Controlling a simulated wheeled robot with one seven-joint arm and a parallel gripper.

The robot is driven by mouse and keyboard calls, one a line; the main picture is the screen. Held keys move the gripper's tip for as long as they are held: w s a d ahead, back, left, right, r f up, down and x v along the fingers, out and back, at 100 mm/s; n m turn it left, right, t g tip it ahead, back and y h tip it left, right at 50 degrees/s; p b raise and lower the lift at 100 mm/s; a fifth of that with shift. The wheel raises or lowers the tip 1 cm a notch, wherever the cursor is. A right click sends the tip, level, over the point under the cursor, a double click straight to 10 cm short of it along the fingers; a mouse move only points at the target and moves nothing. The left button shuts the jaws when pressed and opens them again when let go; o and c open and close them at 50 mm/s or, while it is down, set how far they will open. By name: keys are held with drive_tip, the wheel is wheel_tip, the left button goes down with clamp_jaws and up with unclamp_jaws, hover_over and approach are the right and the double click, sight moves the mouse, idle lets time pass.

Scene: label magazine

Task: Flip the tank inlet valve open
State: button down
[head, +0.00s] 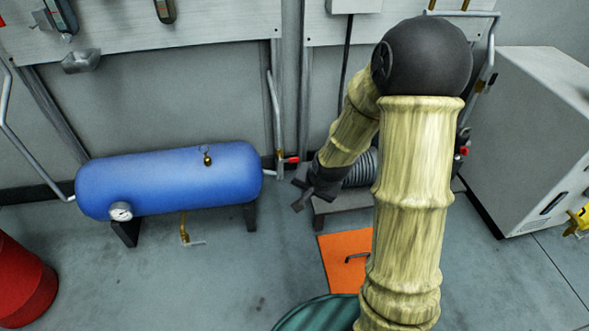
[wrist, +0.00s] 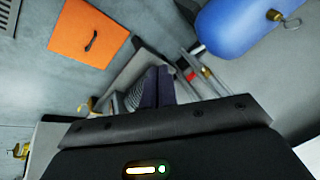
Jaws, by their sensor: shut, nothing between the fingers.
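The blue tank (head: 165,182) lies on its side on short legs by the wall, at the left of the head view. A valve with a red handle (head: 292,159) and a brass body sits on the pipe at the tank's right end. Its red handle also shows in the wrist view (wrist: 190,76), right of the fingers. My gripper (head: 300,194) is shut and empty, below the red handle in the head view and apart from it as far as I can tell. In the wrist view, my gripper's fingers (wrist: 157,75) are together, with the valve beyond them. The handle's exact position is too small to judge.
A ribbed grey machine (head: 362,168) on a base is partly hidden behind my arm. An orange floor plate (head: 342,250) has a dark handle. The tank carries a gauge (head: 121,211) and a brass ring fitting (head: 207,159). A grey cabinet (head: 530,130) stands at the right.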

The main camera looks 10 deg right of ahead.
drive_tip(key=w+a+f+m+t+y, duration=0.2)
drive_tip(key=w+f+m, duration=0.5)
drive_tip(key=w+f, duration=0.15)
drive_tip(key=m+t+h+b, duration=0.25)
drive_tip(key=m+t, duration=0.45)
drive_tip(key=m, duration=1.5)
approach(294, 160)
wheel_tip(294, 160, down, 6)
drive_tip(key=s, duration=0.2)
drive_tip(key=shift+s+f+h+p, duration=0.2)
drive_tip(key=shift+s+h+p, duration=0.05)
drive_tip(key=shift+h+p, duration=0.2)
drive_tip(key=b+x, duration=0.5)
drive_tip(key=x, duration=0.5)
wheel_tip(294, 160, up, 4)
drive_tip(key=shift+w+r, duration=0.1)
drive_tip(key=shift+r, duration=0.05)
